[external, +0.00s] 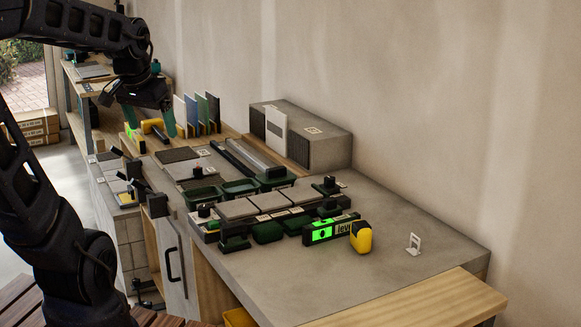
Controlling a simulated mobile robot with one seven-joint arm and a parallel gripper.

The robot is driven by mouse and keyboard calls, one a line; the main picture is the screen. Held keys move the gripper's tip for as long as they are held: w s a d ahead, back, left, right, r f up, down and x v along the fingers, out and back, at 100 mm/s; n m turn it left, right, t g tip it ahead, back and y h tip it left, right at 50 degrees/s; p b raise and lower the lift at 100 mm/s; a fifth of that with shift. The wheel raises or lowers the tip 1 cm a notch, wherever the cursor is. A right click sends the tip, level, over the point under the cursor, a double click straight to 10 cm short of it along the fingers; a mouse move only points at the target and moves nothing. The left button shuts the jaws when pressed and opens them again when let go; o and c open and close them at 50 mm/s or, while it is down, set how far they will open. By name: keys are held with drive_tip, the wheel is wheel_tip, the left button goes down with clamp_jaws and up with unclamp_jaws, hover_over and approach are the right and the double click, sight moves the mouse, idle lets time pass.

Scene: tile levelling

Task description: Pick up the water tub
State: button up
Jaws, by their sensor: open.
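My gripper (148,122) is at the upper left, pointing down with its two teal fingertips spread apart. It appears above the far left end of the workbench, near a yellow-handled tool (153,126). Nothing shows between the fingers. I cannot tell for sure which thing is the water tub. Small dark green open tubs stand side by side mid-bench, one on the left (202,195) and one beside it (240,187). They are to the right of and nearer than my gripper, apart from it. Their contents are too small to make out.
Grey tiles (240,208) lie on the grey workbench (390,213). A green-lit level (323,232) and a yellow tape measure (361,237) stand in front. A grey box (325,135) and upright sample boards (203,114) line the wall. The bench's right side is mostly clear.

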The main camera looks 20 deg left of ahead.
drive_tip(key=w+d+f+m+h, duration=0.1)
drive_tip(key=w+f+m, duration=0.15)
drive_tip(key=w, duration=0.65)
drive_tip(key=w+d+f+m, duration=0.1)
drive_tip(key=w+f, duration=0.2)
drive_tip(key=w, duration=0.5)
drive_tip(key=m+g+h, duration=0.1)
drive_tip(key=m+h, duration=0.1)
drive_tip(key=m, duration=0.2)
approach(240, 187)
drive_tip(key=s+r, duration=0.2)
drive_tip(key=s, duration=0.1)
drive_tip(key=shift+d+x, duration=0.2)
drive_tip(key=shift+x, duration=1.55)
drive_tip(key=shift+d+x, duration=0.2)
drive_tip(key=shift+x, duration=1.55)
drive_tip(key=shift+d+x, duration=0.2)
drive_tip(key=shift+x, duration=1.55)
drive_tip(key=shift+c, duration=0.2)
drive_tip(key=c, duration=1.1)
